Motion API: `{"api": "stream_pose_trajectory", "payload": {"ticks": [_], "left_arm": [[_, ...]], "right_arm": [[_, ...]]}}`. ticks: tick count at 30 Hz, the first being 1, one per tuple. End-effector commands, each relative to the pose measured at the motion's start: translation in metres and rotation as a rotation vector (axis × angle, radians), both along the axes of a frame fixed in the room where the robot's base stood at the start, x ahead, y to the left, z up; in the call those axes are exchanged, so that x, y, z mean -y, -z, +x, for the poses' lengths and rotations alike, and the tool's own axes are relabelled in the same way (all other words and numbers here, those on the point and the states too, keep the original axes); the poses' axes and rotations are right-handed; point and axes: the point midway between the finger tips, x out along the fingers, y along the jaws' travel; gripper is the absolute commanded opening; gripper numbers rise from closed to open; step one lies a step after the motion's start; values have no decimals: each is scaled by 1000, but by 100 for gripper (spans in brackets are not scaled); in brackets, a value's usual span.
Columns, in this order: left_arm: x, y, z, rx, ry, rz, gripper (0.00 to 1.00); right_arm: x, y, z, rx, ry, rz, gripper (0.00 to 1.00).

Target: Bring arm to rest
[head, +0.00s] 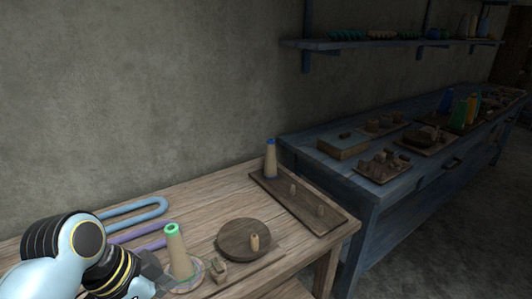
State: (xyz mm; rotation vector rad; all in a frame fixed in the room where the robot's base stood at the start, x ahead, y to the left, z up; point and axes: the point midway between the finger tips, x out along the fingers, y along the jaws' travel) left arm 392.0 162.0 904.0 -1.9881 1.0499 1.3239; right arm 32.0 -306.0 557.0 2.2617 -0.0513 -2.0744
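My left arm comes in at the lower left corner of the head view. Its dark gripper (152,274) is low over the wooden table (215,202), just left of a beige cone with a green top (177,252). The fingers are small and partly hidden by the wrist, so I cannot tell whether they are open or shut, or whether they touch the cone. The cone stands upright on a pale round base (188,284). My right gripper is not in view.
A round wooden disc (233,239) with a small peg lies right of the cone. A tray (325,218) holds a blue-topped cone (270,158) and pegs. Blue and purple loops (140,207) lie behind the arm. A blue bench (372,200) with several items stands right, under a shelf (360,44).

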Motion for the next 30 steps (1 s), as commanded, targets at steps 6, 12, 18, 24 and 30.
{"api": "stream_pose_trajectory", "payload": {"ticks": [6,12,18,24,30], "left_arm": [[-5,32,-18,-45,1,9,70],[-10,71,-40,-117,1,26,70],[-22,135,-71,-208,-33,57,70],[-44,230,-125,-316,-147,114,70],[-86,356,-227,-416,-378,221,70]], "right_arm": [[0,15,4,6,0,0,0],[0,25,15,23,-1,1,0],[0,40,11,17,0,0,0],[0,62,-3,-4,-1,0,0],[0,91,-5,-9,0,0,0]]}}
